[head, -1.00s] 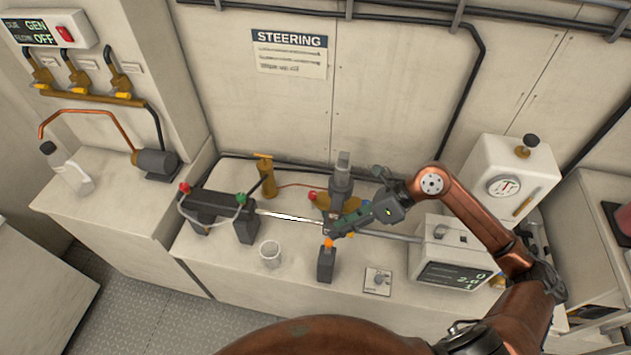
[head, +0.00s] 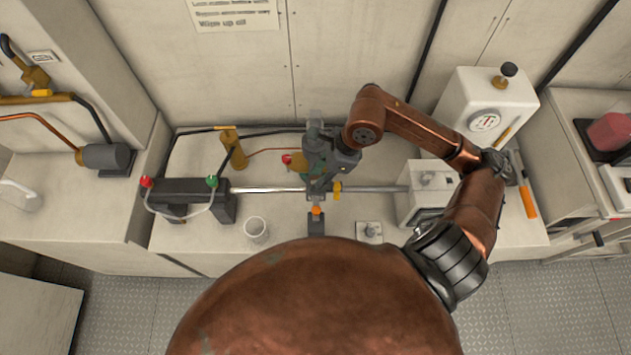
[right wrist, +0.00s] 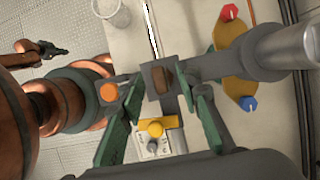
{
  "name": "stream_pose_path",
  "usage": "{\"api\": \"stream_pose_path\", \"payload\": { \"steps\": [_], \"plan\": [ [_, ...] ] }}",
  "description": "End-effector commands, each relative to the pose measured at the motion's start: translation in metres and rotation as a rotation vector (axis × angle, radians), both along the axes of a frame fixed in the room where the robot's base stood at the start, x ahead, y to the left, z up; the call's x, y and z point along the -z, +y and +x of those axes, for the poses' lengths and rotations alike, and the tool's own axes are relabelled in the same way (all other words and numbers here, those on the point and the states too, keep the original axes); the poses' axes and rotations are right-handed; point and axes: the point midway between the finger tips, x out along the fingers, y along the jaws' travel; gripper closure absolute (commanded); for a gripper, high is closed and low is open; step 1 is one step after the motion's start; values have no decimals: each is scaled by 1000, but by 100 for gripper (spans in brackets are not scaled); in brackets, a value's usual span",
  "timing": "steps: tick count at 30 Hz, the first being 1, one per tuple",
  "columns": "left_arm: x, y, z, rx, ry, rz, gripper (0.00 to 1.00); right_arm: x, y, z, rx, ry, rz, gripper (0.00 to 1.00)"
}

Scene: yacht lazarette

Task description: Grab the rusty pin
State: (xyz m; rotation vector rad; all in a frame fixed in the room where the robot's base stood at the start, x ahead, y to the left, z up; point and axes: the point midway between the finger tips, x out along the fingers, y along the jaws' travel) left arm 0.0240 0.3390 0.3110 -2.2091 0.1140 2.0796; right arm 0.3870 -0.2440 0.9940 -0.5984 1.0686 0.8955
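The rusty pin (right wrist: 161,77) shows in the right wrist view as a small brown end in a grey fitting (right wrist: 158,62) on the steel rod. My right gripper (right wrist: 162,88) is open, with one green finger on each side of the fitting and gaps visible on both sides. In the head view my right gripper (head: 320,180) is over the rod (head: 375,189) and hides the pin. A dark gripper, which looks like my left one (right wrist: 40,50), is at the left of the right wrist view, away from the pin; its opening is unclear.
An orange-capped block (head: 316,222) stands just in front of the rod. A grey upright post (right wrist: 290,48) and yellow part (right wrist: 238,55) crowd the right side.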

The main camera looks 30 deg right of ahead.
Motion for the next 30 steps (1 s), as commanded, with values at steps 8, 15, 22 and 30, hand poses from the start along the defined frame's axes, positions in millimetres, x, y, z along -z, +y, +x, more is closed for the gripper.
{"api": "stream_pose_path", "payload": {
  "steps": [8,15,22,30],
  "plan": [
    [-1,0,14,3,-18,0,100,14,5,3,-1,-1,-2,69],
    [0,0,6,2,-8,0,100,14,4,3,-1,0,-1,78],
    [0,1,1,1,-2,1,100,14,4,3,-1,0,-1,94],
    [0,1,2,1,-2,1,100,14,5,3,-1,0,0,100]
  ]
}}
